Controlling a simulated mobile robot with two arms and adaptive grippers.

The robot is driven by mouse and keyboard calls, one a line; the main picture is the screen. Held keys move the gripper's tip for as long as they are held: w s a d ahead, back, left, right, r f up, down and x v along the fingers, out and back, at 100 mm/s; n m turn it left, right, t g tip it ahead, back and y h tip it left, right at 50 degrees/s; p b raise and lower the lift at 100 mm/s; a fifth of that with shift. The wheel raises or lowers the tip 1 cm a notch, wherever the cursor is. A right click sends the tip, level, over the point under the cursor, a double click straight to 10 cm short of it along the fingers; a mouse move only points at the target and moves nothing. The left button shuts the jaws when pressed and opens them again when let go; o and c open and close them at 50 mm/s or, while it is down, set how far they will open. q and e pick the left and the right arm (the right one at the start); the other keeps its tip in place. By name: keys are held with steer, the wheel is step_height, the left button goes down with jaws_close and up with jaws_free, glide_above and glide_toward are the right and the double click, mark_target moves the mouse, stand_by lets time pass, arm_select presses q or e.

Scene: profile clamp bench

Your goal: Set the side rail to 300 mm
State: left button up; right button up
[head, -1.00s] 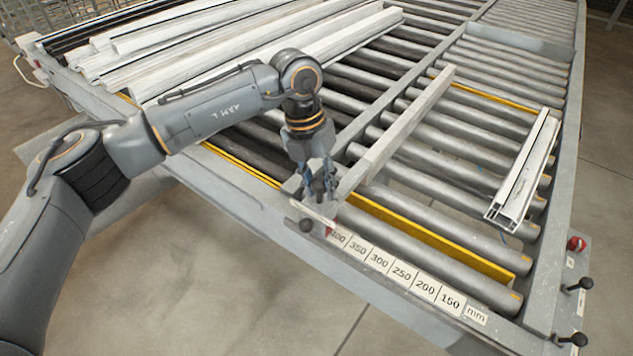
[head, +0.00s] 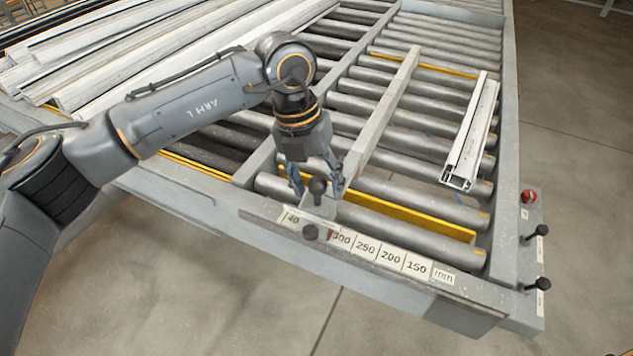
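The side rail (head: 385,110) is a long pale bar lying along the rollers. Its near end carries a grey carriage with an upright dark knob (head: 317,187) and a lower dark front knob (head: 311,232). A red pointer (head: 330,234) on the carriage is at the left edge of the 300 label on the mm scale (head: 391,257). The carriage hides the 350 label and part of 400. My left gripper (head: 318,182) is over the carriage, its fingers spread either side of the upright knob with gaps visible. My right gripper is not in view.
A white profile (head: 470,130) lies on the rollers right of the rail. Long white profiles (head: 130,65) are stacked at the back left. A yellow strip (head: 410,215) runs between the front rollers. A panel (head: 530,250) with a red button and black levers is at the right.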

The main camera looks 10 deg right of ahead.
arm_select(q)
step_height(320, 180, up, 12)
steer(key=w+a, duration=0.1)
steer(key=a, duration=0.1)
stand_by(0.4)
steer(key=shift+a+f, duration=0.1)
steer(key=shift+f, duration=0.05)
